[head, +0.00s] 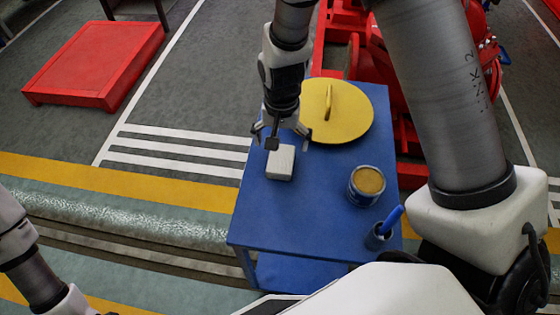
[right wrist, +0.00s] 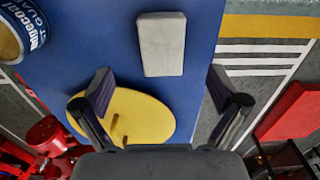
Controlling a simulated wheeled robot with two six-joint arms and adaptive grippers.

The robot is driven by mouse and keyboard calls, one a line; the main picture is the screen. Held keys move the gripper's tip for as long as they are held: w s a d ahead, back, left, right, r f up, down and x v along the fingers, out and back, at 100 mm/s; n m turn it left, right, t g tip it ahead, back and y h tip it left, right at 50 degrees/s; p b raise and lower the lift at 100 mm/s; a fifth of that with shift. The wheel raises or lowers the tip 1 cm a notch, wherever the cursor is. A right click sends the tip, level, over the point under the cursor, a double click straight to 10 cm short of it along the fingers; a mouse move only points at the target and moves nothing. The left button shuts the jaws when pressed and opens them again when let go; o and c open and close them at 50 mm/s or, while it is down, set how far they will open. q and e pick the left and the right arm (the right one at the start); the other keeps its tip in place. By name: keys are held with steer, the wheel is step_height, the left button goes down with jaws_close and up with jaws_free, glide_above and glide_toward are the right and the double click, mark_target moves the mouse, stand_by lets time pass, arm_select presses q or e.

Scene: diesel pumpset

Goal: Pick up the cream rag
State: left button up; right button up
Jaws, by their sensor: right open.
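The cream rag (head: 281,162) is a small, pale, folded block lying on the blue table top (head: 300,215), near its left edge. It also shows in the right wrist view (right wrist: 161,44), upper middle, flat on the blue surface. My right gripper (head: 280,139) is open and empty, pointing down just behind the rag in the head view. In the right wrist view its two fingers (right wrist: 160,84) are spread wide, with the rag ahead of the gap between them and not visibly touched. My left gripper is out of view; only part of that arm shows at lower left.
A round yellow lid with a handle (head: 345,112) lies behind the rag, close beside my right gripper. An open tin (head: 366,186) and a cup with a blue-handled tool (head: 379,235) stand to the right. A red platform (head: 95,62) is on the floor at upper left.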

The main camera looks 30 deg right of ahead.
mark_target(281, 160)
steer(key=f, duration=0.8)
steer(key=shift+w+d+b, duration=0.1)
steer(key=shift+w+b, duration=0.2)
steer(key=shift+w, duration=0.05)
steer(key=shift+w+f, duration=0.1)
steer(key=shift+f, duration=0.1)
steer(key=shift+r, duration=0.1)
steer(key=c, duration=1.3)
steer(key=shift+c, duration=0.2)
